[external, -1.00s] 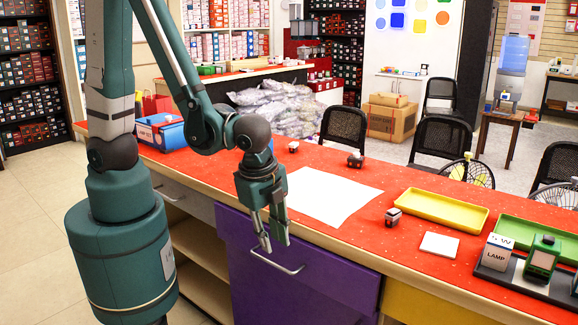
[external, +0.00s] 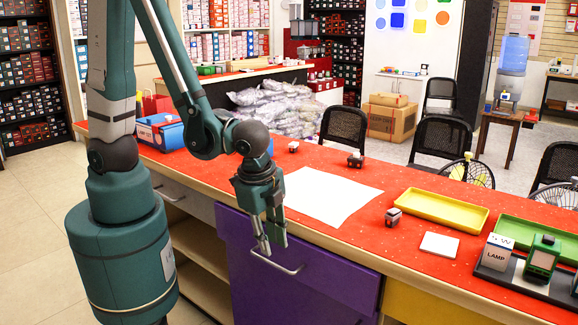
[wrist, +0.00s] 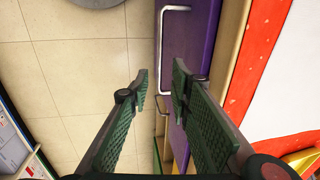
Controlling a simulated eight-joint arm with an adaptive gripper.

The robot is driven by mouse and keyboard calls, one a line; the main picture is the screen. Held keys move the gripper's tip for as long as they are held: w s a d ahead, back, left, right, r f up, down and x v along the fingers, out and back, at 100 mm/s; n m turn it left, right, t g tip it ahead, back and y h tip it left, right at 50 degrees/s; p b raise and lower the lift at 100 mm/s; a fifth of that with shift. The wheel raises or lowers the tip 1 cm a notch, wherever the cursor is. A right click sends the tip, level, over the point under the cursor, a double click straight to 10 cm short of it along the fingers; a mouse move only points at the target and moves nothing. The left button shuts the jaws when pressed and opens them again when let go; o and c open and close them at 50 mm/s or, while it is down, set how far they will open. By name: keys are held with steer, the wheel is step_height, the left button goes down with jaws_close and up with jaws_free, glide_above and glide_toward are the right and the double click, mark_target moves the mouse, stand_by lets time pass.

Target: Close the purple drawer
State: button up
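The purple drawer (external: 325,282) is in the counter front, below the red top, with a silver bar handle (external: 277,264). Its front appears to stand a little out from the counter edge; how far is hard to tell. In the wrist view the purple front (wrist: 203,45) runs down the middle right, with the handle (wrist: 162,50) on its floor side. My gripper (external: 271,247) points down at the drawer's handle in the external view. Contact with the handle cannot be told.
The red countertop (external: 375,225) holds a white sheet (external: 325,193), a yellow tray (external: 440,207), a green tray (external: 540,240) and small items. Open shelves (external: 200,260) are left of the drawer. Tiled floor (wrist: 75,70) lies clear in front.

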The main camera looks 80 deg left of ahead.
mark_target(276, 264)
steer(key=shift+w+a+f+b, duration=0.15)
steer(key=shift+f+b, duration=0.2)
steer(key=shift+f, duration=0.7)
steer(key=shift+w+a+f+b, duration=0.15)
steer(key=shift+f+b, duration=0.25)
steer(key=shift+f, duration=0.65)
steer(key=shift+w+a+f+b, duration=0.15)
steer(key=shift+f+b, duration=0.2)
steer(key=shift+f, duration=0.7)
jaws_close()
